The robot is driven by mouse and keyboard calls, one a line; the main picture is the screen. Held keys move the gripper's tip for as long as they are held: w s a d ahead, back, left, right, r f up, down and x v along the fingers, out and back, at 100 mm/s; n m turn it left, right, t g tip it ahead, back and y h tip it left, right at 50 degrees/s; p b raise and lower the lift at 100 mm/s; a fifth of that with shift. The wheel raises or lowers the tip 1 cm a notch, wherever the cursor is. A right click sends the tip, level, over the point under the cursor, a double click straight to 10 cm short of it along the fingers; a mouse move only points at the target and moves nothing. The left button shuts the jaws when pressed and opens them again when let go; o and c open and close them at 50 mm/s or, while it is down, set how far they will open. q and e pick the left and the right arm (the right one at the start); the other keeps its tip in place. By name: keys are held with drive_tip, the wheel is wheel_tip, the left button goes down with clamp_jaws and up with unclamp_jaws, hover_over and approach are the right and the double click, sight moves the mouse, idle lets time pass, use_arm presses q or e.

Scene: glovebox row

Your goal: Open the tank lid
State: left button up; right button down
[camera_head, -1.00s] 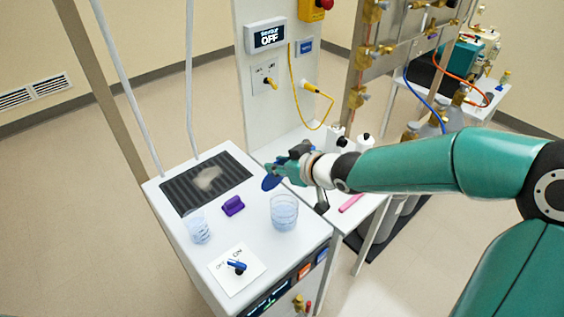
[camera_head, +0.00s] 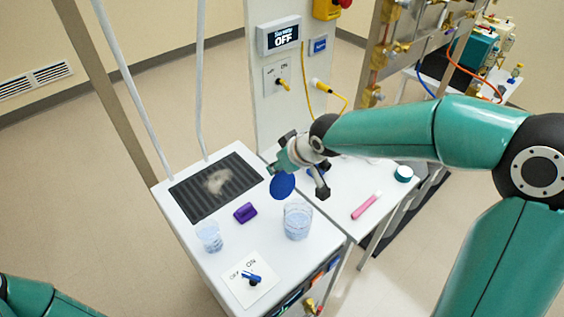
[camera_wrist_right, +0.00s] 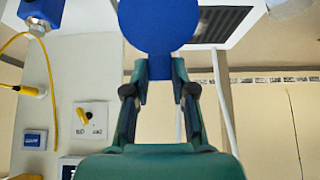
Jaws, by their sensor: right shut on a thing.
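My right gripper (camera_head: 285,170) is shut on a round blue disc (camera_head: 283,186). The disc is held tilted, with its face toward the head camera, above the white bench top near a clear cup of bluish contents (camera_head: 298,221). In the right wrist view, the blue disc (camera_wrist_right: 158,25) sits at the fingertips of my right gripper (camera_wrist_right: 160,70). I cannot tell for sure that the disc is the tank lid. A second clear cup (camera_head: 209,237) stands at the left. My left gripper is out of view; only a part of my left arm shows at the lower left.
A purple block (camera_head: 245,212) and a dark ribbed grille (camera_head: 215,185) are on the bench. A blue-handled switch (camera_head: 252,278) is at its front. A pink stick (camera_head: 365,206) and a teal-and-white round item (camera_head: 403,173) lie on the right table. A panel (camera_head: 280,40) reads OFF.

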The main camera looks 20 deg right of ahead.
drive_tip(key=shift+r, duration=0.15)
drive_tip(key=c, duration=1)
unclamp_jaws()
drive_tip(key=shift+s, duration=0.1)
drive_tip(key=shift+o, duration=0.2)
drive_tip(key=v, duration=1.1)
drive_tip(key=shift+s+r, duration=0.2)
drive_tip(key=shift+r, duration=0.15)
drive_tip(key=shift+d, duration=0.1)
